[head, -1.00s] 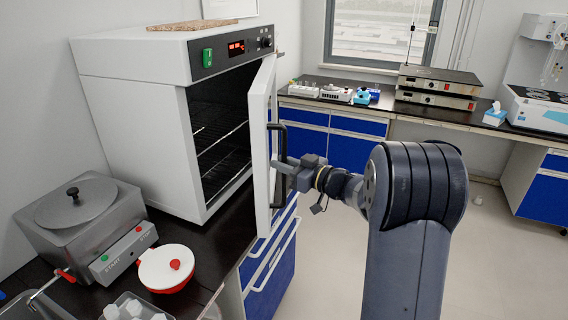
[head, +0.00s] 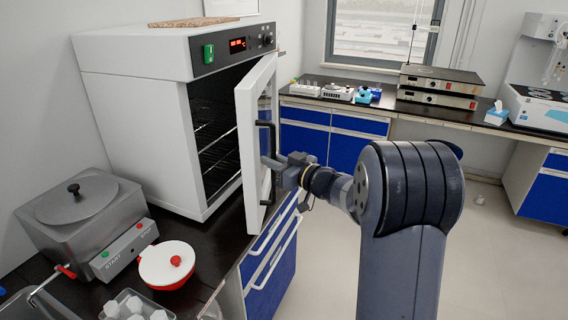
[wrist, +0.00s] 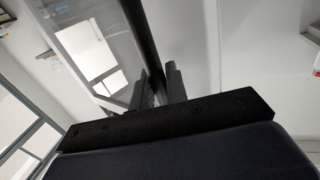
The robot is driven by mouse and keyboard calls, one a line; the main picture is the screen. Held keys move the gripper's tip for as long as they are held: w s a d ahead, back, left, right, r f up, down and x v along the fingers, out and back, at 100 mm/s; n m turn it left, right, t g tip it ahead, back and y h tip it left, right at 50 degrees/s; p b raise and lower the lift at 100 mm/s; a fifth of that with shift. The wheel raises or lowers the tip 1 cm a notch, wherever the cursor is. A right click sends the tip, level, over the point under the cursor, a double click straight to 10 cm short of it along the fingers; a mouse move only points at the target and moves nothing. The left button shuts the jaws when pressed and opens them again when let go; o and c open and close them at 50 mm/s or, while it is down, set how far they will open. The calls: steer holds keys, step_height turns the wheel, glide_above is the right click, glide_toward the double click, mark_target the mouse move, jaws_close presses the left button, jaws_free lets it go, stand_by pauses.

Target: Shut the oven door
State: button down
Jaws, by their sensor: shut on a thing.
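The white oven (head: 150,130) stands on the dark bench at the left in the head view. Its door (head: 252,150) is partly open, and wire racks show in the dark gap behind it. The black door handle (head: 266,140) runs upright on the door's outer face. My gripper (head: 271,166) is at the lower part of the handle, shut on it. In the wrist view the handle (wrist: 143,40) passes as a dark bar between the gripper's fingers (wrist: 158,88), with the door's glass (wrist: 88,40) beside it.
A steel water bath (head: 80,215) and a white lidded pot with a red base (head: 167,265) sit on the bench in front of the oven. Blue drawers (head: 270,262) lie under it. The floor right of my arm is open.

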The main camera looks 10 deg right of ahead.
steer(key=w+a+m+t+h+b, duration=0.1)
steer(key=w+a+b, duration=0.3)
steer(key=a, duration=0.9)
steer(key=shift+w+a+r+m+t+h, duration=0.2)
steer(key=shift+w+r+m+t+h, duration=0.15)
steer(key=shift+w+m+h, duration=0.45)
steer(key=shift+s, duration=0.2)
steer(key=c, duration=1.8)
jaws_free()
steer(key=shift+a+f, duration=0.15)
steer(key=shift+o, duration=0.2)
steer(key=shift+f, duration=0.1)
